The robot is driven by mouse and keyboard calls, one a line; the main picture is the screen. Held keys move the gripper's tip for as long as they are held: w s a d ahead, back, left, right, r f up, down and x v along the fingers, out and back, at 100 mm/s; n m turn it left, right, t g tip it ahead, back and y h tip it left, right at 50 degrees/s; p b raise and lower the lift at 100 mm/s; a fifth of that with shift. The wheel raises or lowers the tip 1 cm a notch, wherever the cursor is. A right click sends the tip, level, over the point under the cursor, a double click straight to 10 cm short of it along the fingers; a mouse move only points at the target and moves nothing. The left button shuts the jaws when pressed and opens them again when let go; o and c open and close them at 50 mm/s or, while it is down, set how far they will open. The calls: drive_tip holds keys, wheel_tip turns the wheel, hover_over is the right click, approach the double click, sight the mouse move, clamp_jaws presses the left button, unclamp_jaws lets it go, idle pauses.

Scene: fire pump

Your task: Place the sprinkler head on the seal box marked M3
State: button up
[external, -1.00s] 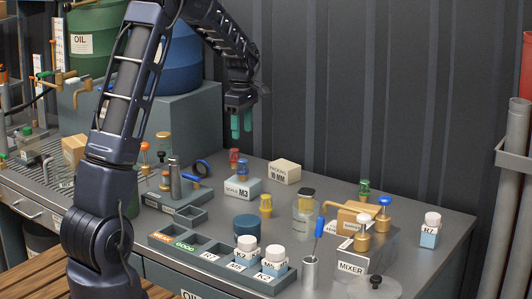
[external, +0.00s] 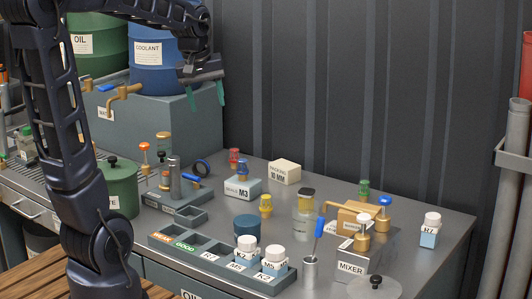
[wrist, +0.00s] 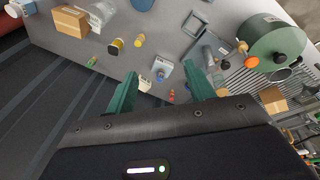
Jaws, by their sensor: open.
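The grey-blue seal box marked M3 (external: 242,190) stands on the bench, and it also shows in the wrist view (wrist: 162,66). A small blue-topped sprinkler head (external: 243,167) appears to stand on its top. A red one (external: 234,156) stands just behind, a yellow one (external: 265,203) to the front right and a green one (external: 364,187) farther right. The task does not say which head is meant. My gripper (wrist: 162,88) is open and empty, high above the bench. In the wrist view the M3 box and red head show between its green fingers.
A packing box (external: 285,171), a clear jar (external: 306,217) and a labelled tray (external: 213,250) with white-capped bottles stand around the box. A green pot (external: 121,187) and tool stand (external: 178,196) are to the left. Blue and green drums stand behind my gripper.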

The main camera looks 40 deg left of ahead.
drive_tip(key=s+d+m+t, duration=0.1)
drive_tip(key=s+m, duration=0.3)
drive_tip(key=s, duration=0.5)
drive_tip(key=s+d+f+m+t, duration=0.1)
drive_tip(key=s+m, duration=0.3)
drive_tip(key=s, duration=0.5)
drive_tip(key=shift+s+d+f, duration=0.2)
drive_tip(key=shift+d, duration=0.55)
